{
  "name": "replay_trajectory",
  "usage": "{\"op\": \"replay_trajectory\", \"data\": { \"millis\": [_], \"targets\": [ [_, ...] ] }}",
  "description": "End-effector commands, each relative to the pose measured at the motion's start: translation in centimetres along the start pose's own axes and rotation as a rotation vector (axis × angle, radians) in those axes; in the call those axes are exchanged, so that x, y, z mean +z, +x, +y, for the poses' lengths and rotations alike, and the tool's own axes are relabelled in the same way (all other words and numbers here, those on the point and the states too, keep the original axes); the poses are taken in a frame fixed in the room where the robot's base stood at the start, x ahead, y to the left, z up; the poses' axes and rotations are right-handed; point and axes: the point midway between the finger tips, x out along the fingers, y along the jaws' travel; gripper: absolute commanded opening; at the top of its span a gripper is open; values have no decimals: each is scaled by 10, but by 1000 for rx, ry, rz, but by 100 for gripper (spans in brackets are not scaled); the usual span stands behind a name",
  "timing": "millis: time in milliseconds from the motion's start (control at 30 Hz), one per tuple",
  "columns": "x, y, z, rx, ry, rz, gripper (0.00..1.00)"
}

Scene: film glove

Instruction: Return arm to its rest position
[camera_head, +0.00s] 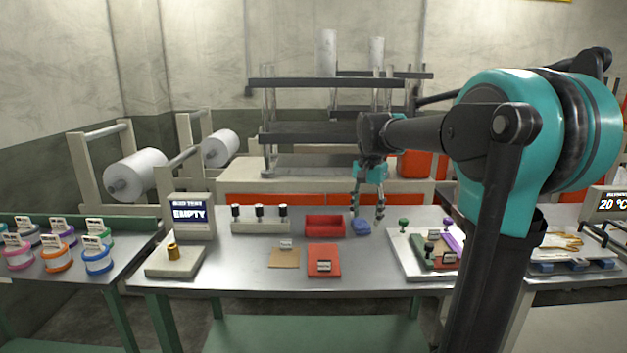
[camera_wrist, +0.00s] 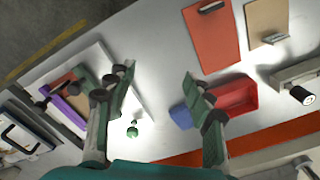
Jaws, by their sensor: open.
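My gripper (camera_head: 368,198) is open and empty. It hangs pointing down above the far part of the metal table (camera_head: 300,283), between a red tray (camera_head: 324,226) on its left and a white board (camera_head: 405,262) on its right. In the wrist view its two fingers (camera_wrist: 158,85) are spread wide, with bare table between them. A small blue object (camera_head: 361,227) sits below the gripper, beside the red tray; it also shows in the wrist view (camera_wrist: 181,116), partly hidden by a finger. My arm reaches forward from the right side of the head view.
A red mat (camera_head: 324,255) and a tan mat (camera_head: 284,258) lie near the table's middle. A display reading EMPTY (camera_head: 188,214) stands at the left. A green knob (camera_head: 403,223) stands by the white board. Behind is a bench with tall frames (camera_head: 340,83).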

Motion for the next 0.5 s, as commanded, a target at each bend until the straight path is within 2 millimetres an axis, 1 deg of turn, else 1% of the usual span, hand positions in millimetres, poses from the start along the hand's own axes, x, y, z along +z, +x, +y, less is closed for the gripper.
{"op": "replay_trajectory", "data": {
  "millis": [267, 367, 500],
  "targets": [
    [12, 32, 20, -30, -85, 36, 53],
    [20, 48, 30, -44, -129, 56, 53],
    [36, 78, 50, -67, -210, 95, 53]
  ]
}}
